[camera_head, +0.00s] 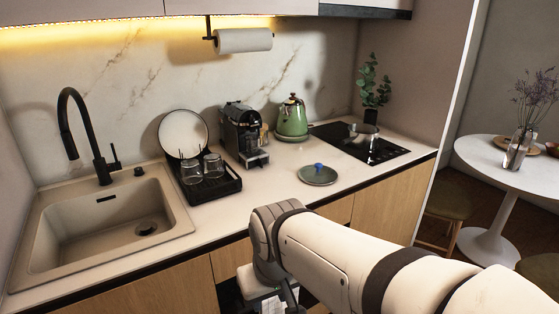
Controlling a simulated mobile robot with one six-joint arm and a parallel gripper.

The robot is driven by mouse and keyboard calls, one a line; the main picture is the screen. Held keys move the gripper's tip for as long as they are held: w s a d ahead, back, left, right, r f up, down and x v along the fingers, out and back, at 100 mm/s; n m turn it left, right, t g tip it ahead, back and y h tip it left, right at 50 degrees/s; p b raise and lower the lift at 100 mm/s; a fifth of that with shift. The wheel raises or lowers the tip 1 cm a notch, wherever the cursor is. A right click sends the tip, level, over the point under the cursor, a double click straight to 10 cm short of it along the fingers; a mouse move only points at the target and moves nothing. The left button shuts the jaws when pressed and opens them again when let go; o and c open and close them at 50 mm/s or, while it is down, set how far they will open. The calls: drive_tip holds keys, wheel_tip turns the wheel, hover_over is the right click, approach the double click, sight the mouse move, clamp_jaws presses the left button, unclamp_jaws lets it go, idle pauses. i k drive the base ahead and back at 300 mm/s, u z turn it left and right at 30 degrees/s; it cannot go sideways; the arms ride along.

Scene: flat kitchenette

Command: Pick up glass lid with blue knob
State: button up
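The glass lid (314,177) lies flat on the countertop, right of centre and in front of the green kettle. Its blue knob (318,166) points up from the middle. My gripper (270,303) is at the bottom of the view, below the counter's front edge and to the left of the lid, well apart from it. My arm and wrist cover most of it and the frame's bottom edge cuts it off, so its fingers are not clearly seen.
A coffee machine (243,137), green kettle (292,119) and black hob (358,143) stand behind the lid. A black dish rack (208,190) with glasses and a plate is left, beside the sink (62,225). Counter around the lid is clear. A round table (487,160) is right.

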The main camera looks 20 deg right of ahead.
sight(317, 174)
drive_tip(key=z, duration=0.5)
drive_tip(key=i, duration=0.8)
drive_tip(key=z, duration=0.3)
drive_tip(key=k, duration=0.85)
drive_tip(key=z, duration=0.2)
drive_tip(key=i, duration=0.85)
drive_tip(key=u, duration=0.05)
